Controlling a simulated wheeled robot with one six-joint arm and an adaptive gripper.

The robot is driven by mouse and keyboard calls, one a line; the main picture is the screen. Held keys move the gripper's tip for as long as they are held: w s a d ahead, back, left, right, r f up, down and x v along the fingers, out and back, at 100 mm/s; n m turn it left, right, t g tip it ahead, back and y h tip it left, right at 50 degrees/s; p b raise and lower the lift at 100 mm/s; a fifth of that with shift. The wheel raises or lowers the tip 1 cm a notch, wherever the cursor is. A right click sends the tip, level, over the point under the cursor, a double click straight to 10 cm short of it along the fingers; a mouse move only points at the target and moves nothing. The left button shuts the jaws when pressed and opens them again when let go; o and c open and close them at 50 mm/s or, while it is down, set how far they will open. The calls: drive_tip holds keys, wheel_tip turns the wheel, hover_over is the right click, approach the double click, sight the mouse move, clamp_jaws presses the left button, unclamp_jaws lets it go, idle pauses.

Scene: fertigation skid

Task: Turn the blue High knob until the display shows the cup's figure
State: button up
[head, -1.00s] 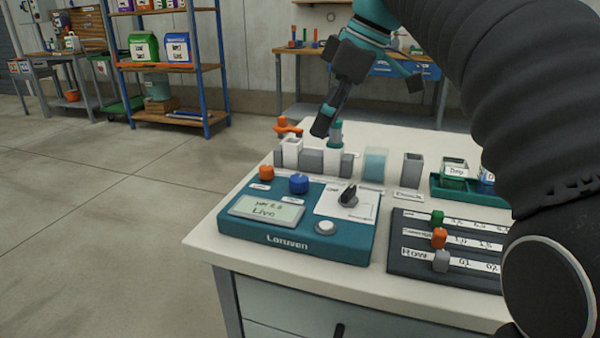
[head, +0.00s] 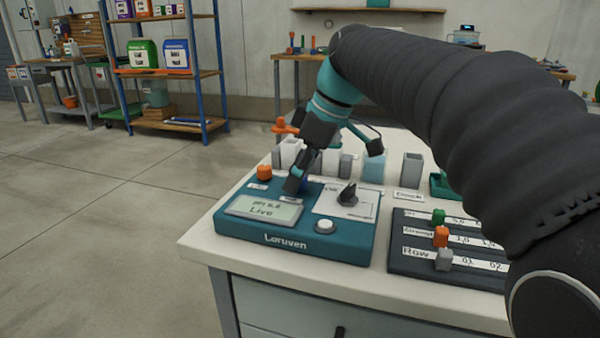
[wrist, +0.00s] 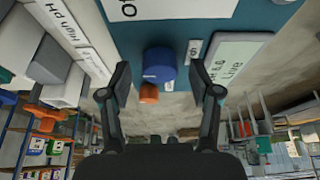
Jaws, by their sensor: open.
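The blue knob (wrist: 160,64) is on top of the teal meter (head: 345,245), behind its display. In the head view my gripper (head: 292,188) is at the blue knob and hides most of it. In the wrist view my gripper (wrist: 160,82) is open, with one finger on each side of the knob; I cannot tell whether they touch it. The orange knob (head: 264,173) is beside it. The display (head: 263,208) reads "Live" under a small pH figure, which looks like 6.0 in the wrist view (wrist: 228,60).
A black selector (head: 347,194) and a white button (head: 325,226) are on the meter. Cups stand in a row behind it, including a light-blue one (head: 374,168). A dark board (head: 415,262) with green, orange and grey sliders lies at right. The white bench's front edge is clear.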

drive_tip(key=c, duration=1.1)
drive_tip(key=shift+c, duration=0.2)
drive_tip(key=shift+m, duration=0.4)
drive_tip(key=m+t+h, duration=0.1)
drive_tip(key=m, duration=0.2)
drive_tip(key=shift+s+a+m, duration=0.1)
drive_tip(key=shift+m, duration=0.2)
drive_tip(key=m+t+h+p, duration=0.1)
drive_tip(key=m, duration=0.2)
drive_tip(key=shift+a+m, duration=0.1)
drive_tip(key=shift+m, duration=0.2)
drive_tip(key=m, duration=0.2)
drive_tip(key=m+h+p, duration=0.1)
drive_tip(key=m, duration=0.1)
drive_tip(key=shift+t+h, duration=0.3)
drive_tip(key=shift+t, duration=0.1)
drive_tip(key=shift+a+m+h+p, duration=0.1)
drive_tip(key=shift+m+h+p, duration=0.4)
drive_tip(key=shift+m, duration=1.3)
